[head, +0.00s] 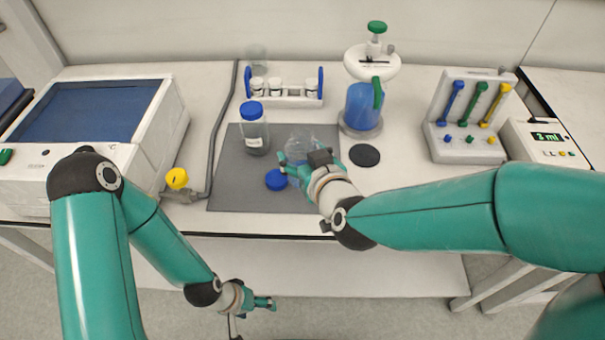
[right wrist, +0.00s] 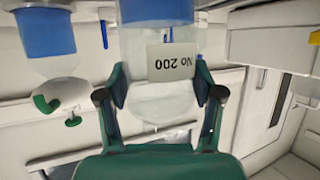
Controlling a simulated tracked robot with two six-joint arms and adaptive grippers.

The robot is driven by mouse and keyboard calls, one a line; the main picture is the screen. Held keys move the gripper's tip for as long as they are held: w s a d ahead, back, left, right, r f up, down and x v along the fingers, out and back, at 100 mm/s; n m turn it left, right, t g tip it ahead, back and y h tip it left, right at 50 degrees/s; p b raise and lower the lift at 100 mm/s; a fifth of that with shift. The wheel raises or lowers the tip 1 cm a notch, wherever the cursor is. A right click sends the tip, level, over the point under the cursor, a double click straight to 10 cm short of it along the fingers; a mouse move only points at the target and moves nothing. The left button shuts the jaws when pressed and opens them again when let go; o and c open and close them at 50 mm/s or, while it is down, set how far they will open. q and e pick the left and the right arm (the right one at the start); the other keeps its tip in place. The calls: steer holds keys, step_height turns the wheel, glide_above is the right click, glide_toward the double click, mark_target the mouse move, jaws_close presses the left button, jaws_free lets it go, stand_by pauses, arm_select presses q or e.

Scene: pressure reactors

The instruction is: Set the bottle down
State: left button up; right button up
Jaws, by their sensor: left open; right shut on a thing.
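A clear bottle (head: 298,143) is over the grey mat (head: 232,178) in the head view, partly hidden by my right gripper (head: 296,172). My right gripper is shut on it. In the right wrist view the bottle (right wrist: 150,104) sits between both fingers, with a white label reading "No 200" upside down and blue at its upper picture end. I cannot tell whether its base touches the mat. My left gripper (head: 264,303) is open and empty, low in front of the bench edge.
A blue-capped bottle (head: 254,130) stands on the mat to the left. Behind are a vial rack (head: 280,100) and a reactor vessel (head: 361,108) with blue contents. A black disc (head: 364,155) lies to the right. A yellow knob (head: 177,178) is left of the mat.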

steer(key=shift+f+b, duration=0.55)
steer(key=shift+f, duration=1.65)
steer(key=shift+f, duration=0.1)
steer(key=o, duration=1.5)
steer(key=shift+s+d, duration=0.1)
steer(key=shift+s, duration=0.05)
steer(key=b+v, duration=0.5)
steer(key=v, duration=0.6)
steer(key=shift+s+d, duration=0.15)
steer(key=shift+s, duration=0.15)
